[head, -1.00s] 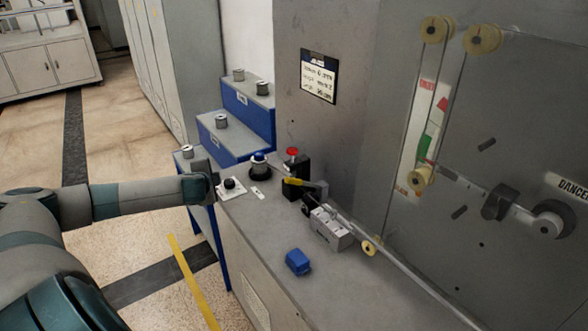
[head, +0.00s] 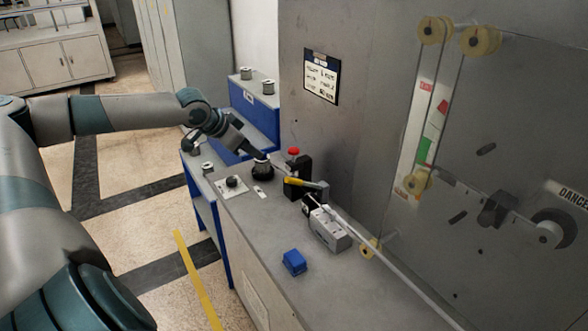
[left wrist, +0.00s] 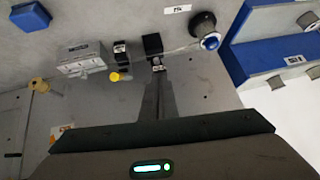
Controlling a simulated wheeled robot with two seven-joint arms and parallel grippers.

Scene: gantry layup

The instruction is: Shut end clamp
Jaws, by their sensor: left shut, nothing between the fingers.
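The end clamp is probably the small fixture with a yellow-tipped lever (head: 295,182) on the bench, beside a grey metal block (head: 330,229). In the left wrist view its yellow tip (left wrist: 115,77) points toward the camera. I cannot tell whether it is open or shut. My left gripper (head: 261,157) is shut and empty, above and behind the lever, near a black round knob (head: 262,172). In the left wrist view the fingertips (left wrist: 157,66) lie in front of a black block (left wrist: 152,43), to the right of the yellow tip. My right gripper is not in view.
A black post with a red button (head: 293,152) stands behind the lever. A blue block (head: 294,262) lies at the bench front. A thin rod (head: 395,265) runs right from the grey block. Blue stepped shelves (head: 252,112) with spools stand behind, and a tall grey panel to the right.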

